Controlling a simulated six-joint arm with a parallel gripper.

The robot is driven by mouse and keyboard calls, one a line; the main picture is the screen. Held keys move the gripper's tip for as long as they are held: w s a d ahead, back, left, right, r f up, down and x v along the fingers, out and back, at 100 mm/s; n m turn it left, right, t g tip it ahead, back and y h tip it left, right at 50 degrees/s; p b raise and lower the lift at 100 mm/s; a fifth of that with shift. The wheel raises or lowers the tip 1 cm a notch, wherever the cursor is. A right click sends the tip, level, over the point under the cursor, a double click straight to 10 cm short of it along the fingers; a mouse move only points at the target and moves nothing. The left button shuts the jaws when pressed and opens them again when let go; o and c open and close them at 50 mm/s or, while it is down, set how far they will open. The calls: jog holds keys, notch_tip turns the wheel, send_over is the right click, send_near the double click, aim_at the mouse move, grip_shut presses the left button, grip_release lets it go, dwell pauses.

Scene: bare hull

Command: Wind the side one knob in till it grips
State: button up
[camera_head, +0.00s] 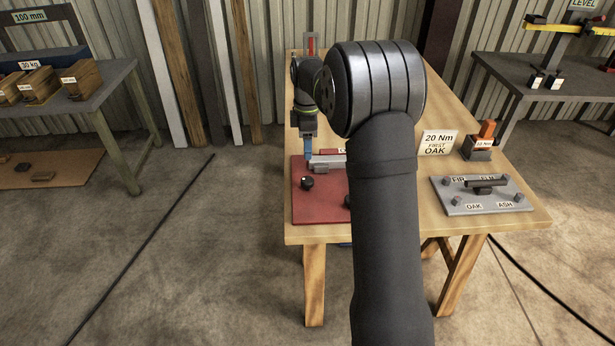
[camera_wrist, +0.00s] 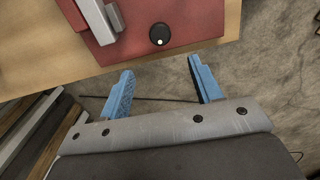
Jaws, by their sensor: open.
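A red plate (camera_head: 300,212) lies on the wooden bench, with a grey metal piece (camera_head: 325,165) on it. A black round knob (camera_head: 307,183) with a white mark stands on the plate near its left side. In the wrist view the knob (camera_wrist: 159,34) sits near the plate's edge. A second dark knob (camera_head: 347,201) is mostly hidden behind my arm. No legible label shows which knob is side one. My gripper (camera_wrist: 161,66) has its blue fingers apart with nothing between them. In the wrist view the knob lies beyond the fingertips. My gripper (camera_head: 308,153) points down in the head view.
A sign reading 20 Nm, first OAK (camera_head: 438,143) stands to the right. Beside it is an orange-handled tool in a block (camera_head: 481,150). My arm hides the bench middle.

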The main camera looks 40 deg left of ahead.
aim_at(308, 179)
notch_tip(308, 179, down, 13)
jog(key=shift+f, duration=0.1)
dwell(0.3)
jog(key=c, duration=1)
